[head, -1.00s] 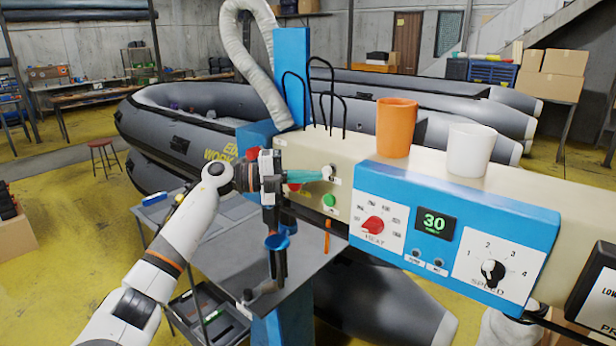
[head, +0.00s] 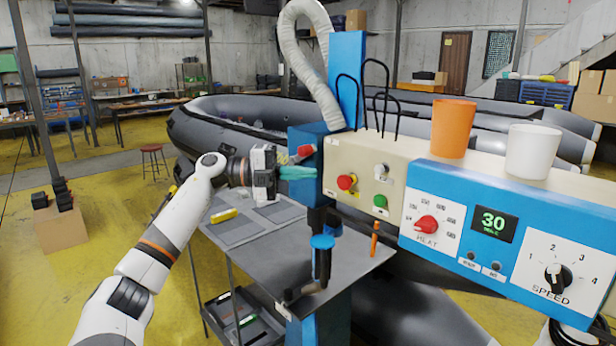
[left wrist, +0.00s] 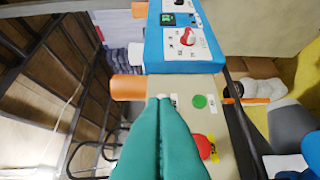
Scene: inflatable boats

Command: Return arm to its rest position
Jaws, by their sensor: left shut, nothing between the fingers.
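My left gripper (head: 314,173) is in front of the left end of the welding machine (head: 385,152), with its teal fingers closed together and empty. It is apart from the red button (head: 346,182), the small switch (head: 380,173) and the green button (head: 380,201). In the left wrist view the closed teal fingers (left wrist: 159,100) point toward the cream panel, with the green button (left wrist: 200,101) and the red button (left wrist: 204,147) to their right. My left arm reaches in from the lower left. My right gripper is not seen.
The blue control box (head: 506,222) reads 30 and carries two knobs. An orange cup (head: 454,128) and a white cup (head: 533,152) stand on the machine. A grey work table (head: 345,270) is below my left gripper. Inflatable boats (head: 235,125) lie behind.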

